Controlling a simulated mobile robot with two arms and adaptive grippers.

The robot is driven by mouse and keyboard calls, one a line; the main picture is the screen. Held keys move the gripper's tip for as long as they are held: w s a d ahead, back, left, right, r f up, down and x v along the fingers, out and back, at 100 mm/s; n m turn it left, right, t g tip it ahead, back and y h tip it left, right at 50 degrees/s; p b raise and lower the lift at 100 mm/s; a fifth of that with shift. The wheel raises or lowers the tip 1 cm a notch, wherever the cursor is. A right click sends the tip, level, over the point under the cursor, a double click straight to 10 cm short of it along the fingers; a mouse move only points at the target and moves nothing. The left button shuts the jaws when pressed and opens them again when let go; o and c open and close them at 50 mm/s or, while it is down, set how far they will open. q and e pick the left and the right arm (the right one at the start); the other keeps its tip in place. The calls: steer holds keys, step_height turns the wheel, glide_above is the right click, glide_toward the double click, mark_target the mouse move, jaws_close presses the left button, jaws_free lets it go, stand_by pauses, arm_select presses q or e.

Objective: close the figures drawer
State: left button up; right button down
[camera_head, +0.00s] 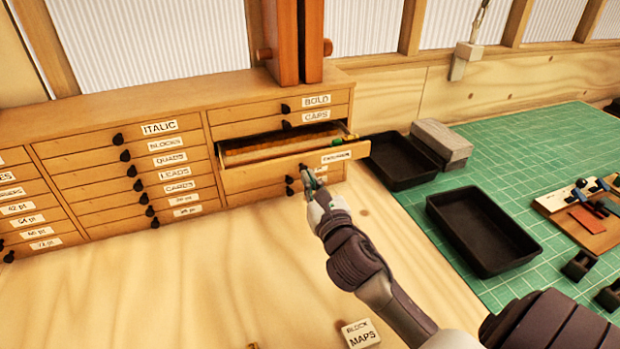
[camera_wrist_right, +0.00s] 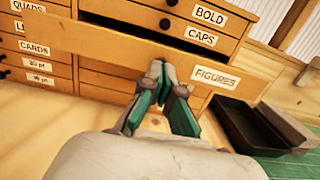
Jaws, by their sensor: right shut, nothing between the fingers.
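The figures drawer (camera_head: 290,163) is pulled out of the wooden cabinet (camera_head: 120,105), below the CAPS drawer. Its inside shows, with small green and yellow items at its right end. Its FIGURES label also shows in the right wrist view (camera_wrist_right: 215,77). My right gripper (camera_head: 308,172) is shut and empty, with its fingertips at the front face of the figures drawer, near the knob. In the right wrist view the fingertips (camera_wrist_right: 157,68) overlap the drawer front left of the label. I cannot tell whether they touch it. My left gripper is not in view.
Two black trays (camera_head: 398,163) (camera_head: 482,232) and a grey block (camera_head: 441,143) lie right of the cabinet, on or beside the green mat (camera_head: 540,150). A BLOCK MAPS box (camera_head: 360,334) is at the front edge. The wooden tabletop before the cabinet is mostly clear.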

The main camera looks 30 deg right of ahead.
mark_target(301, 163)
steer(key=p+x, duration=0.1)
steer(key=x, duration=0.4)
steer(key=shift+w, duration=0.25)
steer(key=x, duration=0.5)
steer(key=f+x, duration=0.1)
steer(key=x, duration=0.1)
steer(key=shift+w, duration=0.25)
steer(key=shift+d+r, duration=0.15)
steer(key=shift+r, duration=0.15)
steer(key=shift+p, duration=0.3)
